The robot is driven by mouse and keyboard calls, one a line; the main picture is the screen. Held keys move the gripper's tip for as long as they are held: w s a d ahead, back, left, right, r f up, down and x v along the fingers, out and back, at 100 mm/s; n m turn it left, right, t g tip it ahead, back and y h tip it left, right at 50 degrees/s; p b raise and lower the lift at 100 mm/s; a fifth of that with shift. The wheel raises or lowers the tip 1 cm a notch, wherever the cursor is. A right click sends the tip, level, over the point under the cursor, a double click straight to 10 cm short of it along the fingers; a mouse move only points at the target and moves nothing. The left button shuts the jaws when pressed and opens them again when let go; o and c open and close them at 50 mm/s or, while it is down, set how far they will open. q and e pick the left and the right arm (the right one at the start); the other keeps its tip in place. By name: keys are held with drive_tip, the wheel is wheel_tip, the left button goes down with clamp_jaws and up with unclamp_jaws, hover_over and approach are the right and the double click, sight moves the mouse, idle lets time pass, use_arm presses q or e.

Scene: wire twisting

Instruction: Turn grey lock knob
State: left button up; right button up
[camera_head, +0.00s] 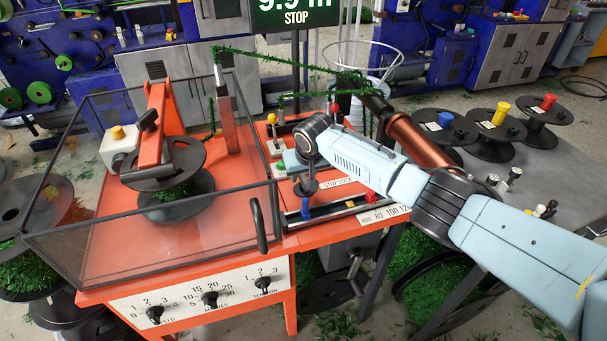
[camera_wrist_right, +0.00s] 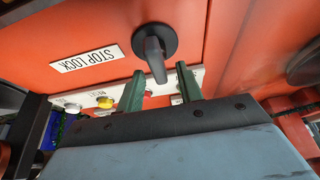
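The grey lock knob is a dark round disc with a lever handle (camera_wrist_right: 155,50) on the orange panel, beside an upside-down STOP LOCK label (camera_wrist_right: 87,59) in the right wrist view. In the head view the knob (camera_head: 307,187) shows just left of that label (camera_head: 338,183), below my right wrist. My right gripper (camera_wrist_right: 160,72) is open, with one green finger on each side of the lever's end. Gaps show between lever and fingers, and I see no contact. In the head view its fingers are hard to make out. My left gripper is not in view.
A clear guard box (camera_head: 100,250) with a black handle (camera_head: 258,225) stands left of the panel. Coloured buttons (camera_head: 281,166) sit beside my right gripper. A copper-coloured roller (camera_head: 418,140) lies behind my right forearm. Several black spools (camera_head: 497,140) stand on the right table.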

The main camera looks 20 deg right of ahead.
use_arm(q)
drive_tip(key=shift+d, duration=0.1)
use_arm(e)
drive_tip(key=shift+c, duration=0.3)
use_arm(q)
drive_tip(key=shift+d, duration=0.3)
use_arm(e)
clamp_jaws()
